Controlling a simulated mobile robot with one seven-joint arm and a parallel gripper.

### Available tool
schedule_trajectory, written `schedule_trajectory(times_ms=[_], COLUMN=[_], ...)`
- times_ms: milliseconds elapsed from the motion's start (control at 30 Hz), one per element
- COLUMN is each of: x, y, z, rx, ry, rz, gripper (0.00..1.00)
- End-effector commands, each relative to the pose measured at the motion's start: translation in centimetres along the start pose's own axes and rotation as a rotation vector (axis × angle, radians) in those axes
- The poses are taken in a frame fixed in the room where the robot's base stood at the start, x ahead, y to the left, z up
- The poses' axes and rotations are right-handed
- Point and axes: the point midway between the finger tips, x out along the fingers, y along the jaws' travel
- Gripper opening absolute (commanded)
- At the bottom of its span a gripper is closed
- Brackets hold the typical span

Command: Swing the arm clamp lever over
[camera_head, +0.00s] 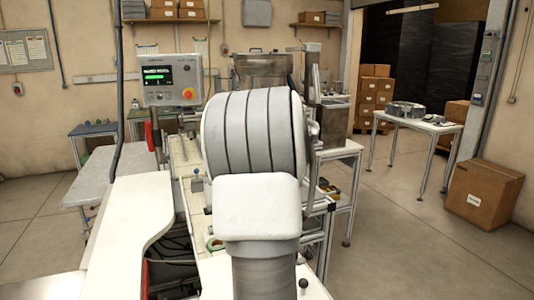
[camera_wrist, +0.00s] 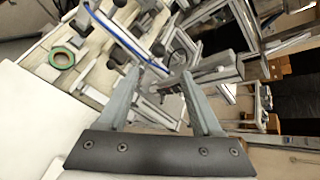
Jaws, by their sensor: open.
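My gripper (camera_wrist: 160,74) shows in the wrist view with its two grey fingers apart and nothing between them. It points at a machine with metal rails and brackets (camera_wrist: 225,70). A grey bar-like part (camera_wrist: 205,76) lies just beyond the fingertips, apparently not held. I cannot tell for sure which part is the arm clamp lever. Dark knobs (camera_wrist: 116,59) stand to the left of the fingers. In the head view my own arm covers the gripper and most of the machine's middle.
A green-rimmed tape reel (camera_wrist: 62,58) lies on the pale machine top at left. A control panel (camera_head: 171,80) with a screen and red button stands at the back left. A side table (camera_head: 420,122) and a cardboard box (camera_head: 484,194) stand at right. The floor between is clear.

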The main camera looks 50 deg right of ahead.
Motion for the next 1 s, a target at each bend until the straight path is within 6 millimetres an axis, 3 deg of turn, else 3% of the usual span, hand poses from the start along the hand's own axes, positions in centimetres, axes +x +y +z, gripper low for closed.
schedule_trajectory(times_ms=[200,400,1000], x=[-4.0,-5.9,-6.3], y=[0.0,0.0,0.0], z=[0.1,0.1,0.0], rx=[0.000,-0.001,-0.001], ry=[-0.002,-0.001,0.000], rz=[-0.001,0.000,0.000], gripper=[0.67,0.67,0.67])
